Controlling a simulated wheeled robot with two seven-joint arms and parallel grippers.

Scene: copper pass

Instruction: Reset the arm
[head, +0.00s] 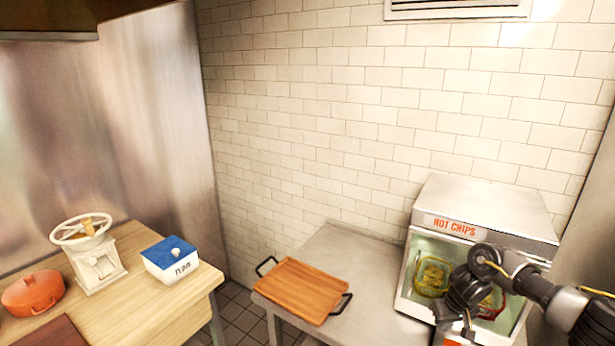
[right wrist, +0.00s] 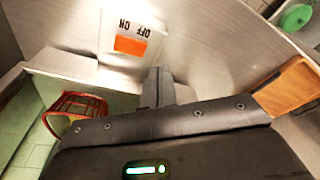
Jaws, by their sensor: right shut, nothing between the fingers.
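My right arm comes in from the right in the head view and reaches across the front of the chip warmer (head: 452,226). My right gripper (head: 464,322) points down near the warmer's lower front. In the right wrist view its fingers (right wrist: 160,88) are together and empty. An orange switch (right wrist: 131,44) marked ON and OFF sits on a pale panel just beyond the fingertips; I cannot tell whether they touch it. A red wire basket (right wrist: 76,108) shows left of the fingers. My left gripper is not in view.
Inside the glass-fronted warmer is a yellow basket (head: 432,277). A wooden tray (head: 303,289) with black handles lies on the grey counter (head: 343,245). On the wooden table (head: 150,300) stand a blue-lidded flour box (head: 170,262), a cream hand-wheel device (head: 97,262) and an orange pot (head: 33,293).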

